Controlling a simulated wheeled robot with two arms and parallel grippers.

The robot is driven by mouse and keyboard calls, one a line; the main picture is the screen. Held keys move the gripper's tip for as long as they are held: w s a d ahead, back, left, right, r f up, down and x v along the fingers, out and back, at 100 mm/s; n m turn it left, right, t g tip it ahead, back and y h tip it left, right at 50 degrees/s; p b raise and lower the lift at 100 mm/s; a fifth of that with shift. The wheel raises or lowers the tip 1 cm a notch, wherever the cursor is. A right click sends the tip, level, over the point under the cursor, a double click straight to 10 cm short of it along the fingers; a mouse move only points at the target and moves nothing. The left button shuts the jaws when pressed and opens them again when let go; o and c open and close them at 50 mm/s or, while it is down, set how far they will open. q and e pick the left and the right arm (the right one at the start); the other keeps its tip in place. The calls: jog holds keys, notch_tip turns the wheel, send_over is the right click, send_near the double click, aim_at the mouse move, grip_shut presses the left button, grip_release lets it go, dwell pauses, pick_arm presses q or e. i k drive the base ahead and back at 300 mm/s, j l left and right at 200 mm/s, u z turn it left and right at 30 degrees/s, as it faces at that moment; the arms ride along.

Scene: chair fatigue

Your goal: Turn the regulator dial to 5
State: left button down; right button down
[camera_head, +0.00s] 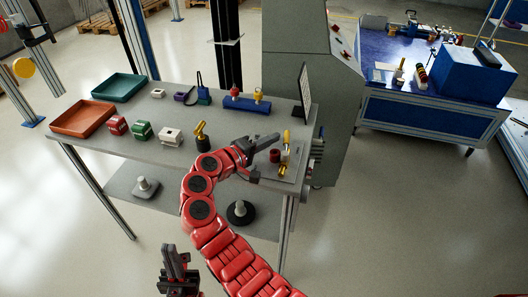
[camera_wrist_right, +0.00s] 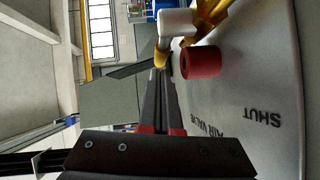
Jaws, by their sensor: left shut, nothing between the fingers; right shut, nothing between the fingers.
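My right gripper (camera_head: 274,140) reaches over the right end of the grey workbench (camera_head: 80,142), its fingers shut and empty. Close to its tips is an air-valve fitting with a red cylindrical knob (camera_head: 275,156), a white block (camera_head: 285,156) and yellow parts (camera_head: 287,136). In the right wrist view the shut fingers (camera_wrist_right: 160,78) lie just left of the red knob (camera_wrist_right: 201,62), below the white block (camera_wrist_right: 178,22); contact is unclear. A plate (camera_wrist_right: 245,90) reads "AIR VALVE" and "SHUT". No dial numbers are readable. My left gripper (camera_head: 177,262) is shut and empty, low in front of the bench.
On the bench are a red tray (camera_head: 66,133), a teal tray (camera_head: 105,96), red, green and white blocks, and a blue manifold (camera_head: 245,105). A dark upright panel (camera_head: 303,92) stands behind the valve. A grey cabinet (camera_head: 300,50) stands behind the bench.

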aim_at(305, 193)
jog(key=k+j, duration=0.1)
jog(key=j, duration=0.25)
jog(key=k+j, duration=0.1)
jog(key=j, duration=0.25)
jog(key=k, duration=0.5)
jog(key=u, duration=0.05)
